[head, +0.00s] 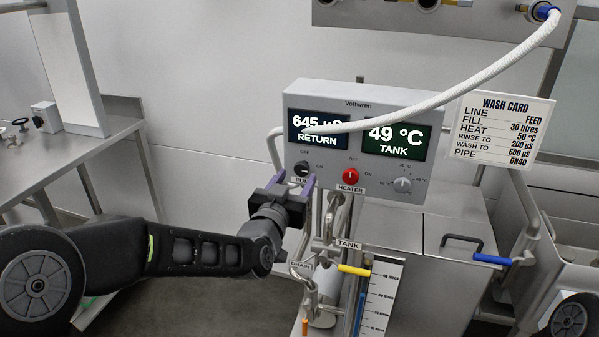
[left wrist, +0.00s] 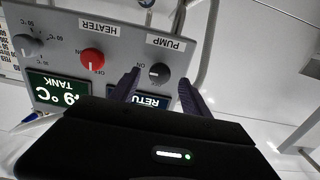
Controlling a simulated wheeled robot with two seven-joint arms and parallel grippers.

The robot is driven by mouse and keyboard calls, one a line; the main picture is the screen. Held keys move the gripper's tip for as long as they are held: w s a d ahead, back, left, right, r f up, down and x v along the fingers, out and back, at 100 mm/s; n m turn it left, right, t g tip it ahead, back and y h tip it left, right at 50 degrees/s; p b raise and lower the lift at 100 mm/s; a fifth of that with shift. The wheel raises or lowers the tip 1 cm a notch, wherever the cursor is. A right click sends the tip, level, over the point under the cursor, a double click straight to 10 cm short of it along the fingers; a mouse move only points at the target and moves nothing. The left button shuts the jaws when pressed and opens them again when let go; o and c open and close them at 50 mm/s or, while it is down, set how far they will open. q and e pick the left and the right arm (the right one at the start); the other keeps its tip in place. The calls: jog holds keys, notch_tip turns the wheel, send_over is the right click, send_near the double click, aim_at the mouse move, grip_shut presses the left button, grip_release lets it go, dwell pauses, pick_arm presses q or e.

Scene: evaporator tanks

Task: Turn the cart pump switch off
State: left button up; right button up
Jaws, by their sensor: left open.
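The dark round pump switch (head: 302,168) is at the left of the grey Voltwren control box (head: 330,96), below the RETURN display. In the left wrist view, upside down, the pump switch (left wrist: 159,73) has its white mark pointing towards ON. My left gripper (head: 295,181) is open in front of the box, just below the switch in the head view. In the left wrist view the fingers of the left gripper (left wrist: 159,80) appear on either side of the switch; contact cannot be told. My right gripper is not in view.
The red heater switch (head: 350,176) is beside the pump switch, its mark at OFF. A temperature knob (head: 402,185) is further right. A white hose (head: 470,80) crosses the box front. Pipes and a yellow valve handle (head: 354,270) are below. A steel bench (head: 75,150) is left.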

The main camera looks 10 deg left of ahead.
aim_at(301, 171)
pick_arm(q)
jog(key=shift+w+d, duration=0.1)
jog(key=shift+w, duration=1.65)
jog(key=shift+c, duration=0.2)
grip_shut()
